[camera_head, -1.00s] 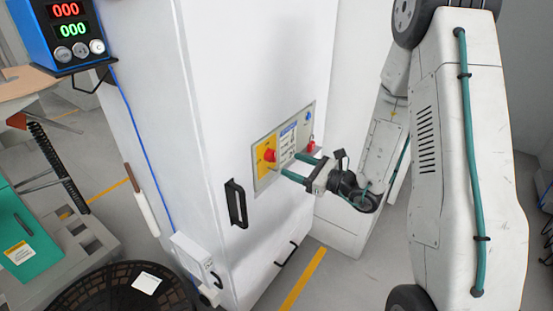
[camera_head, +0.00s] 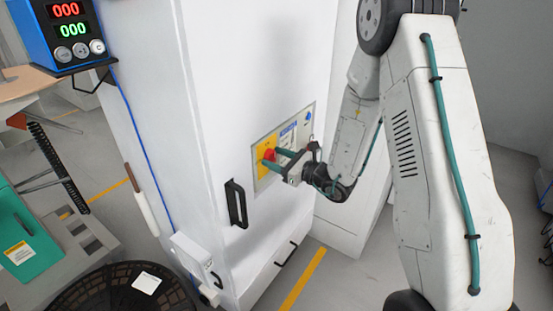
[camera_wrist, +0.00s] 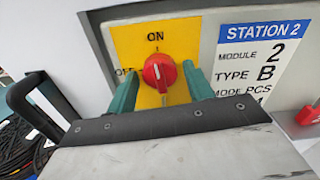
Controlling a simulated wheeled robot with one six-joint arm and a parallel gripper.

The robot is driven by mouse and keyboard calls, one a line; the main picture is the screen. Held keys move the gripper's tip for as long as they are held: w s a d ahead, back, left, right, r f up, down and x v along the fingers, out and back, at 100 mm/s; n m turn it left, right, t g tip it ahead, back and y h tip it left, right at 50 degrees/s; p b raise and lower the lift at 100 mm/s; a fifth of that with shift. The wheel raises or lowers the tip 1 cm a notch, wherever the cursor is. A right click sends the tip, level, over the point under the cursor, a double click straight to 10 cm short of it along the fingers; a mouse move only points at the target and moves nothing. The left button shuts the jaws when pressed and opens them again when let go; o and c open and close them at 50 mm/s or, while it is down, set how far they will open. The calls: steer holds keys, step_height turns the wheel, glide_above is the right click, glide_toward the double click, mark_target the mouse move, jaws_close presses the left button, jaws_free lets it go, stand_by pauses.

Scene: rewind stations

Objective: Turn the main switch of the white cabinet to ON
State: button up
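The white cabinet (camera_head: 245,90) stands in the middle of the head view, with a control panel (camera_head: 303,140) on its front. The main switch is a round red knob (camera_head: 269,155) on a yellow plate. In the wrist view the knob (camera_wrist: 160,72) sits below the word ON, with OFF partly hidden at its left. A small pale mark shows on the knob's left half; its exact direction is hard to tell. My gripper (camera_head: 273,161) is open at the panel. In the wrist view its green fingers (camera_wrist: 161,88) stand either side of the knob, with visible gaps.
A black handle (camera_head: 236,204) sticks out below left of the panel. A red part (camera_wrist: 308,115) sits at the right edge of the wrist view. A station label (camera_wrist: 258,60) is right of the knob. A black reel (camera_head: 125,290) stands at lower left.

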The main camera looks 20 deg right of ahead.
steer(key=c, duration=0.7)
steer(key=shift+m, duration=0.8)
steer(key=o, duration=1)
steer(key=v, duration=0.8)
steer(key=shift+w, duration=0.1)
